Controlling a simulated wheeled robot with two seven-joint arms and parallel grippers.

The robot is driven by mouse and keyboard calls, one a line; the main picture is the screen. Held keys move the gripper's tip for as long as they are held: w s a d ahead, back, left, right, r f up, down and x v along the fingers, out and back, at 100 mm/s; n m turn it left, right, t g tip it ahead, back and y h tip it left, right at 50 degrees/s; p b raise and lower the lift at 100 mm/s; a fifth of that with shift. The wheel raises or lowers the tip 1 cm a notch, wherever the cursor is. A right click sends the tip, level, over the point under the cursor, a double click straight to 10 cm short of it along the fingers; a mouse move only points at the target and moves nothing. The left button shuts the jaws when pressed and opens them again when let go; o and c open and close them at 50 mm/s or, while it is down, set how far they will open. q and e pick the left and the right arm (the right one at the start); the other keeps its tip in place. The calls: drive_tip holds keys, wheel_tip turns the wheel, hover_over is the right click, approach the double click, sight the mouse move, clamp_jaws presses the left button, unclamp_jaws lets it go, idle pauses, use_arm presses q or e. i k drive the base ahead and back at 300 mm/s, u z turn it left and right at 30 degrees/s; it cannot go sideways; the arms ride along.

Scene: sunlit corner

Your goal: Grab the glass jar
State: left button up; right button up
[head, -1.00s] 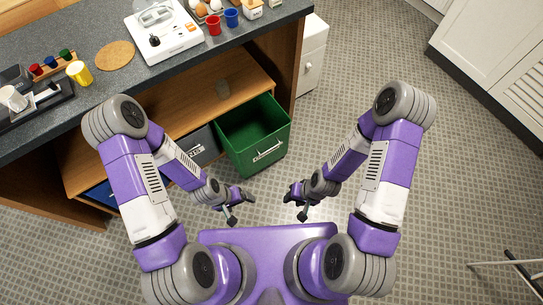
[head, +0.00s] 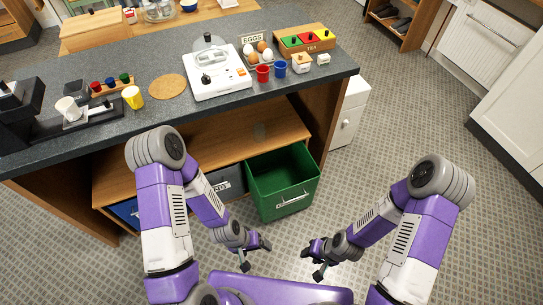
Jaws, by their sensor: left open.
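My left gripper (head: 256,256) is open and empty, over the floor in front of the drawers and well short of the jar. My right gripper (head: 312,265) is also open and empty, to the right of the left one and apart from the jar.
The green drawer (head: 308,168) is pulled out below the shelf. The dark counter (head: 130,68) overhangs the shelf and carries a white appliance (head: 222,84), an egg tray (head: 257,57), a yellow mug (head: 133,98) and cups. Floor (head: 400,140) to the right is clear.

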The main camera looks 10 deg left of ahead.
sight(259, 131)
drive_tip(key=k, duration=0.55)
drive_tip(key=u, duration=1.15)
drive_tip(key=i, duration=1.5)
drive_tip(key=z, duration=0.3)
